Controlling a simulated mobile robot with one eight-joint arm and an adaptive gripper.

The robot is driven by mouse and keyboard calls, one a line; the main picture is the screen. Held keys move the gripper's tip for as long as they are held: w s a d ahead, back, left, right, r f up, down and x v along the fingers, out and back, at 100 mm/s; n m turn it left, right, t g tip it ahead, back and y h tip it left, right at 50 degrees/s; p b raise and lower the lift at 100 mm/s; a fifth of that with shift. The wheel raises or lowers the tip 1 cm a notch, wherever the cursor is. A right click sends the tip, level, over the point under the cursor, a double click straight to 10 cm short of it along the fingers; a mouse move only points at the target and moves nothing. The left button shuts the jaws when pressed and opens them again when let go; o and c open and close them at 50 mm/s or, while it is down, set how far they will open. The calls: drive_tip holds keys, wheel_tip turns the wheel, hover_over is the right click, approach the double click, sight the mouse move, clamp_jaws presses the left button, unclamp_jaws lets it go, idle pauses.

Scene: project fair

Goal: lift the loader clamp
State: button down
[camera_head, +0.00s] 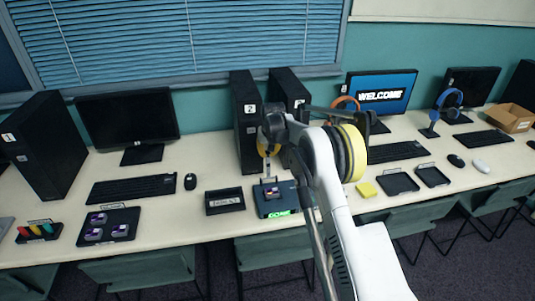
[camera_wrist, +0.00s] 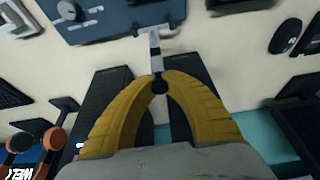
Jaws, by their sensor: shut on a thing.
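The loader (camera_head: 278,209) is a dark blue-grey box with a lit green label on its front, at the middle of the table in the head view. Its loader clamp (camera_wrist: 155,48) is a pale metal lever with a dark round knob, seen in the wrist view extending from the loader's edge (camera_wrist: 110,20). My gripper (camera_wrist: 159,83) has its yellow fingers closed around the knob end. In the head view my gripper (camera_head: 268,164) is above the loader, partly hidden by my arm. How far the clamp is raised is hard to tell.
A dark tray (camera_head: 224,201) lies left of the loader. A black tray with several purple-topped pieces (camera_head: 108,227) lies farther left. Black computer towers (camera_head: 246,125) stand behind.

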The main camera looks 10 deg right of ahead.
drive_tip(key=shift+w+r, duration=0.1)
drive_tip(key=shift+r, duration=0.1)
drive_tip(key=c, duration=1.3)
unclamp_jaws()
drive_tip(key=shift+s+r, duration=0.15)
drive_tip(key=shift+s, duration=0.05)
drive_tip(key=shift+c, duration=0.2)
drive_tip(key=shift+w+f, duration=0.1)
drive_tip(key=shift+f, duration=0.1)
drive_tip(key=v, duration=1.2)
